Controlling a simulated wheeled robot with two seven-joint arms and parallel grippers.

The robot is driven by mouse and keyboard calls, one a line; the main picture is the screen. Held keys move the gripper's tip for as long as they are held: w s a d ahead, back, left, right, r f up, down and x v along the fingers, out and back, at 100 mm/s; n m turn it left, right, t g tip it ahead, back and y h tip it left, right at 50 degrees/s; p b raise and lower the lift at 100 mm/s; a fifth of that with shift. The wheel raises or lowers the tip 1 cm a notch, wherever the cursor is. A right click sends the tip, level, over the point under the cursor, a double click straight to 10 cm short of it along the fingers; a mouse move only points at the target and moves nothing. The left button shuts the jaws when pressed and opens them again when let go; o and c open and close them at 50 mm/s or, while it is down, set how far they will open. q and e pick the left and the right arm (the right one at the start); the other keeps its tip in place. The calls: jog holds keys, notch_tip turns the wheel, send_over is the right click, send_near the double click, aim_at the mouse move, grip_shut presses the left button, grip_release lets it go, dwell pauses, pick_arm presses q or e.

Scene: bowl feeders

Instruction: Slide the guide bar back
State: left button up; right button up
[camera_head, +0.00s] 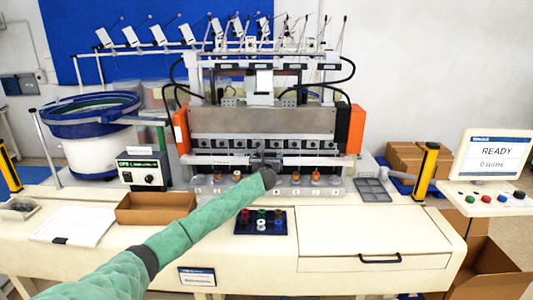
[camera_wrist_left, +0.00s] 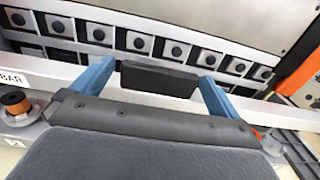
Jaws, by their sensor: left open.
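The guide bar (camera_head: 330,161) is a long pale bar across the front of the winding machine. In the left wrist view the guide bar (camera_wrist_left: 44,76) carries a lettered label ending in "BAR" and a black block-shaped handle (camera_wrist_left: 158,78) at its middle. My left gripper (camera_head: 266,158) is at the middle of the bar, with its arm reaching in from the lower left. In the left wrist view my left gripper (camera_wrist_left: 155,82) is open, its two blue fingers on either side of the handle with gaps showing. My right gripper is not in view.
Bobbins on posts, one an orange-brown bobbin (camera_head: 315,176), stand in front of the bar. Orange end housings (camera_head: 356,128) flank the machine. A cardboard tray (camera_head: 155,208), a dark bobbin tray (camera_head: 245,225) and a grey tray (camera_head: 372,190) lie on the bench. The monitor reads READY.

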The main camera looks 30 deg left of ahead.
pick_arm(q)
jog(key=shift+w+a, duration=0.35)
jog(key=shift+w, duration=0.25)
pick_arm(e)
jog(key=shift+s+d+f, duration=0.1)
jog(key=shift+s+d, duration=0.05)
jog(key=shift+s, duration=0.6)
pick_arm(q)
jog(key=shift+c, duration=0.2)
jog(key=c, duration=1.3)
jog(key=shift+o, duration=0.2)
jog(key=shift+w+a, duration=0.25)
jog(key=shift+w, duration=0.1)
jog(key=b+x, duration=0.2)
jog(key=x, duration=0.6)
jog(key=shift+w+r+b, duration=0.15)
jog(key=shift+r+b, duration=0.05)
jog(key=shift+b, duration=0.15)
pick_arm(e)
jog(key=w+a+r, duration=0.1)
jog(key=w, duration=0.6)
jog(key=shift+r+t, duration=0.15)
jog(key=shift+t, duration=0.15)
pick_arm(q)
jog(key=shift+a, duration=0.1)
